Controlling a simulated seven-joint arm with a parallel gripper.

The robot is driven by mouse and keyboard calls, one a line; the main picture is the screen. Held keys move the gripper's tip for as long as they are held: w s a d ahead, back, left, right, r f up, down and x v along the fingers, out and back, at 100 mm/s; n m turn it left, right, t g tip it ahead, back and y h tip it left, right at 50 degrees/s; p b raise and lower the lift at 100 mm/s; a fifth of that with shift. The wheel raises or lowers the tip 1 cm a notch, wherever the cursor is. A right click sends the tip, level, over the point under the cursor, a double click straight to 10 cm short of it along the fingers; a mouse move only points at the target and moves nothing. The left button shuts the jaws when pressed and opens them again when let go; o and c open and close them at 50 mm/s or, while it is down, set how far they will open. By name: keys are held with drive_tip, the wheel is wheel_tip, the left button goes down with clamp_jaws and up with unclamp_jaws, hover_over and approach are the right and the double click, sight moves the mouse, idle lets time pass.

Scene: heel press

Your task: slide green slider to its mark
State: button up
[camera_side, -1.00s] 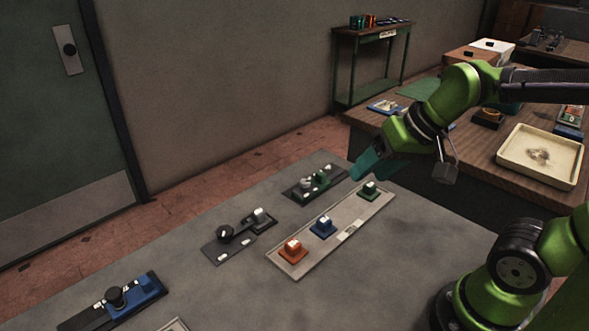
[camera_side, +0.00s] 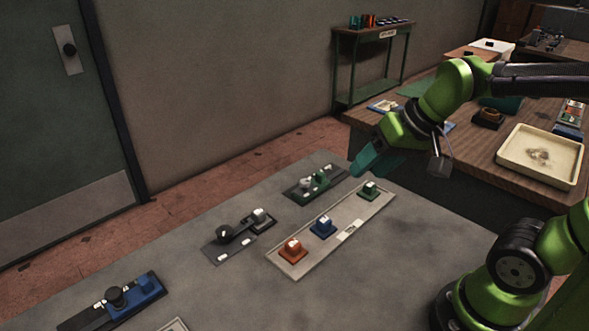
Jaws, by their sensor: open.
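A green block (camera_side: 319,179) sits on a dark plate with a grey knob beside it, near the far edge of the grey table. A smaller green piece (camera_side: 369,189) stands at the far right end of a pale board (camera_side: 302,262). I cannot tell for sure which is the slider, and no mark is clear at this size. My gripper (camera_side: 358,172) has teal fingers, is open and hangs at the table's far right edge, right of the dark plate and above the pale board's far end. It appears apart from both green pieces.
The pale board also carries an orange piece (camera_side: 293,249) and a blue piece (camera_side: 322,226). A dark plate with a black knob (camera_side: 225,233) lies left of it, and a blue unit (camera_side: 146,290) lies front left.

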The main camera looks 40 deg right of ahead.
drive_tip(key=w+d+g+h, duration=0.1)
drive_tip(key=w+d+g, duration=0.35)
drive_tip(key=w, duration=0.75)
drive_tip(key=n+g, duration=0.2)
drive_tip(key=n, duration=0.3)
hover_over(320, 173)
drive_tip(key=shift+f, duration=1.9)
drive_tip(key=shift+t+h, duration=0.25)
drive_tip(key=shift+h, duration=0.15)
wheel_tip(320, 173, down, 16)
drive_tip(key=shift+f, duration=0.1)
clamp_jaws()
